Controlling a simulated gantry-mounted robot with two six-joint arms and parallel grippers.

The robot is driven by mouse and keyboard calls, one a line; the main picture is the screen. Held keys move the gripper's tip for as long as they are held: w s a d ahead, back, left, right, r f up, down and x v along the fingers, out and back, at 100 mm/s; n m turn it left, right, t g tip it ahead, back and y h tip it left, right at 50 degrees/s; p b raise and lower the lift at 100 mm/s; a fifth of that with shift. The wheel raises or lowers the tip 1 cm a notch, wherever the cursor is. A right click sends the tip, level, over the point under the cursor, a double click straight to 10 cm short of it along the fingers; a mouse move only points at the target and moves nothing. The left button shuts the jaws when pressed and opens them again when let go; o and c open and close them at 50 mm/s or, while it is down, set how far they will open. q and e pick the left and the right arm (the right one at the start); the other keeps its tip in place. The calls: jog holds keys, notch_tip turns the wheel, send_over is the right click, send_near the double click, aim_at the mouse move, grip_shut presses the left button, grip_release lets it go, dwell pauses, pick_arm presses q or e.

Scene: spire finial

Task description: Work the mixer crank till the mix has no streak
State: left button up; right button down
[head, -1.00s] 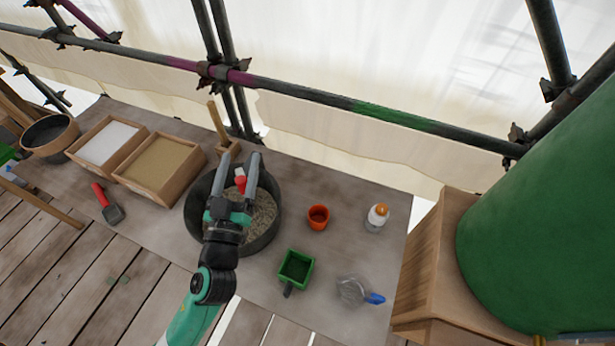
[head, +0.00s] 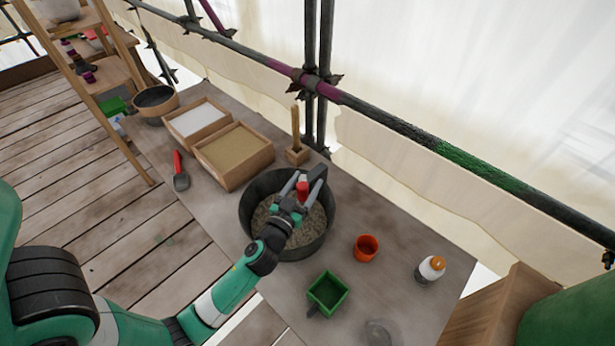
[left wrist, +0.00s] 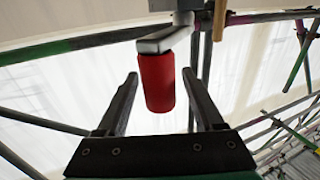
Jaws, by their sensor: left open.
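The mixer tub (head: 328,232) is a dark round tub on the grey board, holding a grey-brown, grainy mix (head: 263,217). Whether the mix has streaks is too small to tell. The red crank grip (head: 302,190) stands over the tub and also shows in the left wrist view (left wrist: 157,82), below a grey crank arm (left wrist: 165,38). My left gripper (head: 301,181) is over the tub, open, with its two fingers on either side of the red grip. In the left wrist view a gap shows between the grip and each finger. My right gripper is not in view.
A green square scoop (head: 328,293), an orange cup (head: 366,248) and a white bottle with an orange cap (head: 431,268) stand right of the tub. Boxes of white powder (head: 196,119) and sand (head: 234,152) and a red-handled trowel (head: 180,171) lie left. Scaffold poles run behind.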

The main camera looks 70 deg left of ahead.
pick_arm(q)
jog(key=shift+w+a, duration=0.45)
jog(key=shift+w, duration=0.05)
grip_shut()
dwell(1.1)
